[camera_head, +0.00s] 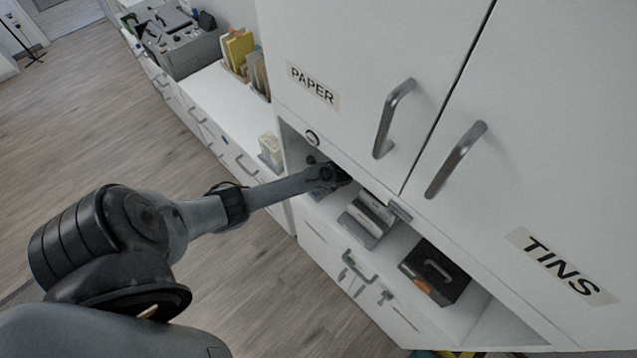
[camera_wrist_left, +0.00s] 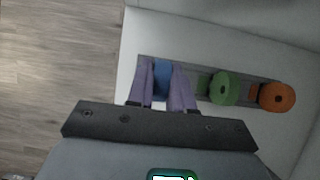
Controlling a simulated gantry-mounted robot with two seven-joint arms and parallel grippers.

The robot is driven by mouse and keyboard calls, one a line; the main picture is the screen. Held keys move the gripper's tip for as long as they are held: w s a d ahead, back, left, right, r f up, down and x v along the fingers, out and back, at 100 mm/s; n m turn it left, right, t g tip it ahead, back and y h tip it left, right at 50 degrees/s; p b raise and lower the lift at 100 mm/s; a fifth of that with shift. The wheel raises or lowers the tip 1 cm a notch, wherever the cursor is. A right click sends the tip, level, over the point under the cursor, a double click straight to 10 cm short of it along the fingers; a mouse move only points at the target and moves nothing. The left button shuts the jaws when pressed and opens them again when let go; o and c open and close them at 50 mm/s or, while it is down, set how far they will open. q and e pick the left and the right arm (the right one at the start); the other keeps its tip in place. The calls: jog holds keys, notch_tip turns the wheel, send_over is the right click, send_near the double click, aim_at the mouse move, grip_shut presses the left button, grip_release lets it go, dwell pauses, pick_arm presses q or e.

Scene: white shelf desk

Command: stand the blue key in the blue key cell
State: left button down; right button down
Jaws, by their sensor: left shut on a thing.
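In the left wrist view the blue key (camera_wrist_left: 161,79) is between the two fingers of my left gripper (camera_wrist_left: 163,88), which is shut on it. The key is at the left end of a grey rack (camera_wrist_left: 201,72). A green key (camera_wrist_left: 224,88) with a round head and an orange key (camera_wrist_left: 277,97) stand in the rack to its right. The fingers hide the blue key's cell, so I cannot tell whether the key is inside it or above it. In the head view my left gripper (camera_head: 335,174) reaches into the shelf opening under the PAPER cupboard. My right gripper is not in view.
The cupboard doors (camera_head: 345,60) with metal handles overhang the shelf. Right of my gripper are a grey box-like item (camera_head: 367,219) and a black case (camera_head: 436,271) with a handle. A white shelf wall borders the rack in the left wrist view.

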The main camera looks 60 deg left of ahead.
pick_arm(q)
jog(key=shift+f+b, duration=0.65)
jog(key=shift+f, duration=0.3)
jog(key=c, duration=0.9)
grip_release()
jog(key=shift+p+v, duration=0.7)
jog(key=shift+v, duration=4.75)
jog(key=shift+s, duration=0.1)
